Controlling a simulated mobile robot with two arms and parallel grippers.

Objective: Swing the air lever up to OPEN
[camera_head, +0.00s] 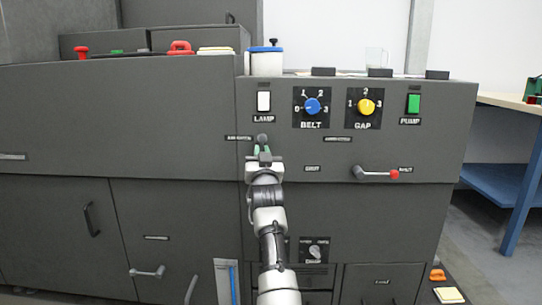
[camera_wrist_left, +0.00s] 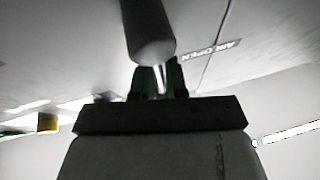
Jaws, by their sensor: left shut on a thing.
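My left gripper (camera_head: 264,155) reaches up to the machine's front panel from below, its green fingers shut on the air lever. The lever's grey rounded end (camera_head: 262,138) shows just above the fingertips, close to the small label (camera_head: 239,138) at its left. In the left wrist view the lever's thick grey end (camera_wrist_left: 148,35) comes down from the top, and the green fingers (camera_wrist_left: 158,80) close around its thinner bright part. The "AIR OPEN" label (camera_wrist_left: 215,50) is on the panel beside it. The lever's pivot is hidden. My right gripper is not in view.
The belt knob (camera_head: 312,107), gap knob (camera_head: 367,107), lamp switch (camera_head: 264,101) and pump switch (camera_head: 413,104) sit above. A blue-legged table (camera_head: 510,185) stands at right.

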